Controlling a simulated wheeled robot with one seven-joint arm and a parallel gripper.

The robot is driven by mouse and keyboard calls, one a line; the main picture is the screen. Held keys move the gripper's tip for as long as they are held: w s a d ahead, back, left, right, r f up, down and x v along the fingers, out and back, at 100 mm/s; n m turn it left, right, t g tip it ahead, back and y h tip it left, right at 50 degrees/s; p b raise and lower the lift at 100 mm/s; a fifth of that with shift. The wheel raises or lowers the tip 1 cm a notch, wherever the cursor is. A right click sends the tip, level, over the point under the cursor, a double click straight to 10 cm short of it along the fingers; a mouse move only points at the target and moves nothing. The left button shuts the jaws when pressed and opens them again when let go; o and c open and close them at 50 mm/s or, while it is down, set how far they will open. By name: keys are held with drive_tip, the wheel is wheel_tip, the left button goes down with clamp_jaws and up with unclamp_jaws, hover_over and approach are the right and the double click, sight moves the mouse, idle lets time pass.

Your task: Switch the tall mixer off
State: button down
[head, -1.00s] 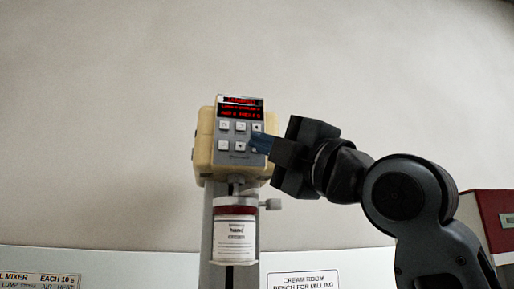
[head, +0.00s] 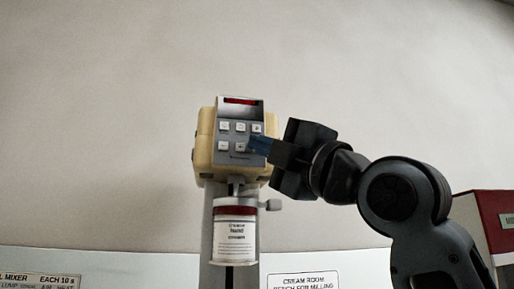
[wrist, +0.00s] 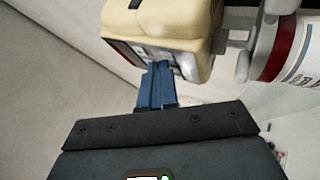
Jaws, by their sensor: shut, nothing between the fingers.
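The tall mixer (head: 203,150) is a cream head on a grey column, with a grey front panel of several pale buttons under a display (head: 240,104). The display shows a short red strip. A white jar (head: 235,240) with a dark red lid hangs under the head. My gripper (head: 254,143) is shut and empty, its blue fingertips at the right side of the lower button row, hiding part of it. I cannot tell whether they touch a button. In the wrist view the closed fingers (wrist: 156,80) point at the mixer head (wrist: 165,20), and the jar (wrist: 295,50) is at right.
A dark red and white box (head: 490,220) is at the right edge, behind my arm. The pale wall above the mixer is clear.

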drive_tip(key=shift+s+d, duration=0.1)
drive_tip(key=shift+s, duration=0.05)
drive_tip(key=shift+s+d, duration=0.15)
drive_tip(key=shift+s, duration=0.35)
drive_tip(key=shift+s, duration=0.1)
drive_tip(key=s, duration=0.2)
drive_tip(key=s+d, duration=0.1)
drive_tip(key=s, duration=0.1)
drive_tip(key=shift+s+d+r, duration=0.2)
drive_tip(key=shift+s, duration=0.1)
idle(0.8)
